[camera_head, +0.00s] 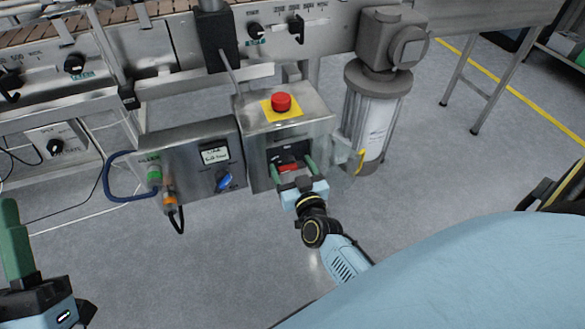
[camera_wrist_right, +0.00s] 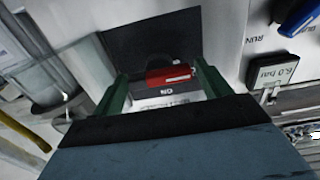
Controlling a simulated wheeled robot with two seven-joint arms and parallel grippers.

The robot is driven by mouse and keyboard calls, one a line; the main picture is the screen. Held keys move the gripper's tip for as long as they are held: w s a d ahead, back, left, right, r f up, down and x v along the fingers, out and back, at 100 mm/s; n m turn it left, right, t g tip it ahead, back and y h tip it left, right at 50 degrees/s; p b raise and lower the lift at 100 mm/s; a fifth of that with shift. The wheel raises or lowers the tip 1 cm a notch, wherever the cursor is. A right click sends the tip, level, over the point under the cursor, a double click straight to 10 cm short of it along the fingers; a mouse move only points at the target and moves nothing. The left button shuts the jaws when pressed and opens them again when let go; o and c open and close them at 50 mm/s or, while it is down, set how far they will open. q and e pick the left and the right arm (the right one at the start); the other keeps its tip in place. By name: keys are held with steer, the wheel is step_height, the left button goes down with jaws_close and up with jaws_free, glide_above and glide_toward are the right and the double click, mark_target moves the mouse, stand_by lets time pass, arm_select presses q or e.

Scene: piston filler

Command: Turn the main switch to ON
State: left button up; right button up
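The main switch has a red handle (camera_head: 288,167) on a dark plate in the front of a steel box (camera_head: 262,185). In the right wrist view the red handle (camera_wrist_right: 168,74) lies across the picture, with a white label reading ON, upside down, below it. My right gripper (camera_head: 293,168) is at the switch. Its green fingers (camera_wrist_right: 160,85) stand apart on either side of the handle, with a visible gap at the left finger; contact at the right finger is unclear. My left gripper (camera_head: 14,240) is at the lower left, far from the switch, its finger gap not clear.
A red emergency button (camera_head: 281,102) on a yellow plate tops the steel box. Left of it is a control panel (camera_head: 200,165) with a blue knob (camera_head: 224,181) and cables. The floor in front is clear.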

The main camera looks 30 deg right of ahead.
steer(key=c, duration=0.7)
